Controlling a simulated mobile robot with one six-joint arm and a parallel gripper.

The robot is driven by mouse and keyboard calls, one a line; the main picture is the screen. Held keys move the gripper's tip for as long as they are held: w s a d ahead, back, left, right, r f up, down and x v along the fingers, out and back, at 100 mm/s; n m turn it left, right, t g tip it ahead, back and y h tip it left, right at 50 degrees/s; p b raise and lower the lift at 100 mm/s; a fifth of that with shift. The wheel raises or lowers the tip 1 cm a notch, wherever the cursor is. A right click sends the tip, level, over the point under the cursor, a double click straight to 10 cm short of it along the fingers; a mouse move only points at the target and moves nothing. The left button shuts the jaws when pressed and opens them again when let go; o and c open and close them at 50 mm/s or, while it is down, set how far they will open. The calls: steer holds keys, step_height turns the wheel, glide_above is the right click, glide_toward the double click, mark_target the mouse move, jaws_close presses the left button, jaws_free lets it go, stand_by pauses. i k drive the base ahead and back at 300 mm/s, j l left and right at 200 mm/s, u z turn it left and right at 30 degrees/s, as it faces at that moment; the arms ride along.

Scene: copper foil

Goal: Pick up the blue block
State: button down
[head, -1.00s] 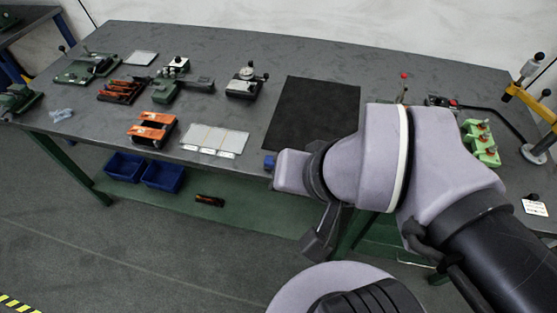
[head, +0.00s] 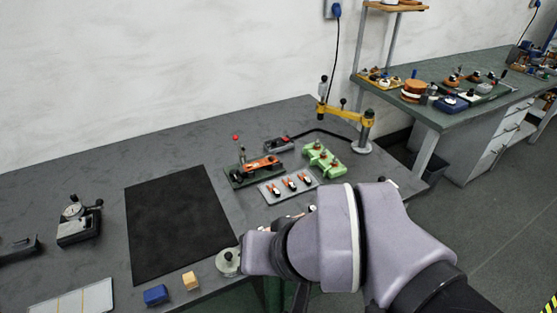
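The blue block (head: 156,295) lies on the grey table near its front edge, just below the black mat. A small tan wooden block (head: 190,281) sits to its right, a little apart. My arm reaches in from the lower right in the head view, to the right of both blocks. My gripper is hidden behind or below the arm's links, so its fingers do not show.
The black mat (head: 178,222) lies flat on the table. A round metal piece (head: 228,262) is beside my arm. A dial gauge (head: 76,222) stands left; a white panel (head: 80,299) lies front left. Fixtures, a green block rack (head: 322,160) and a yellow arm (head: 345,113) stand behind.

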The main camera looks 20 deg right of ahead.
mark_target(152, 297)
steer(key=j, duration=0.65)
steer(key=i+j, duration=0.15)
steer(key=j, duration=1.1)
